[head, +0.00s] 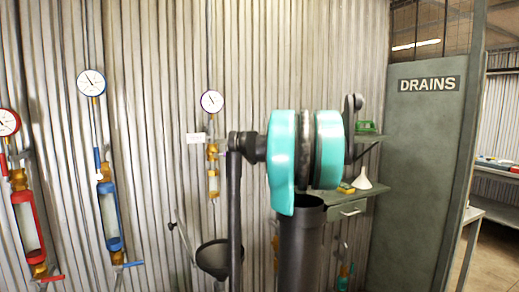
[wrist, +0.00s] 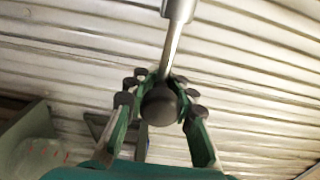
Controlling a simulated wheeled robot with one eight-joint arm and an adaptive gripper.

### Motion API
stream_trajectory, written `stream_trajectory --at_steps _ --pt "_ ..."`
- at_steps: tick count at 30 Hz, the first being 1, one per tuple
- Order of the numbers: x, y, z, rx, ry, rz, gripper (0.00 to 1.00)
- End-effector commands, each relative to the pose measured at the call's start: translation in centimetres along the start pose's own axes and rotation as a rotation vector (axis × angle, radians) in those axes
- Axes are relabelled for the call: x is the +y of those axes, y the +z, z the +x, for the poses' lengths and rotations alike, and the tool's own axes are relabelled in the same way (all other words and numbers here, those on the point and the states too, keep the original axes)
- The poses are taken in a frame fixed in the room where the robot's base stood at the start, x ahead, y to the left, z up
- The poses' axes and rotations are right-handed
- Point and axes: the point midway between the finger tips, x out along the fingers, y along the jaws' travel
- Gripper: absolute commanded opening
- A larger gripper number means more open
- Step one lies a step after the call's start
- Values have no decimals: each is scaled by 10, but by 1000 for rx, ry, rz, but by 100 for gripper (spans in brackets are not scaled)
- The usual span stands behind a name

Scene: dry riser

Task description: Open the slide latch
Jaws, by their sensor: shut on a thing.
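In the wrist view my gripper (wrist: 161,84) has its green fingers with dark pads closed around a dark round knob (wrist: 160,106). The knob sits at the end of a pale metal rod (wrist: 174,42) that comes from a thicker sleeve at the top of the picture. I cannot tell from this view whether the rod and knob are the slide latch. In the head view my gripper is hidden behind my teal and dark arm, and the knob does not show there.
A corrugated wall (head: 150,130) stands behind. At left hang a red-marked gauge (head: 8,122), a blue-marked gauge (head: 91,83) and a smaller one (head: 211,101). At right are a shelf (head: 345,208) with a funnel (head: 362,179) and a grey DRAINS panel (head: 425,170).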

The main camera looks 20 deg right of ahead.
Motion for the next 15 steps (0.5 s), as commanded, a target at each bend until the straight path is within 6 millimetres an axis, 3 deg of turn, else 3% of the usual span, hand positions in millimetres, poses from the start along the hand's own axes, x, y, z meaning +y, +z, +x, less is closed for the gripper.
stream_trajectory --at_steps 4,13,14,15 --pt "0 -19 0 2 0 0 0" --pt "0 -20 0 0 0 0 0" --pt "0 -20 0 -1 0 0 23" --pt "0 -20 0 -1 0 0 28"
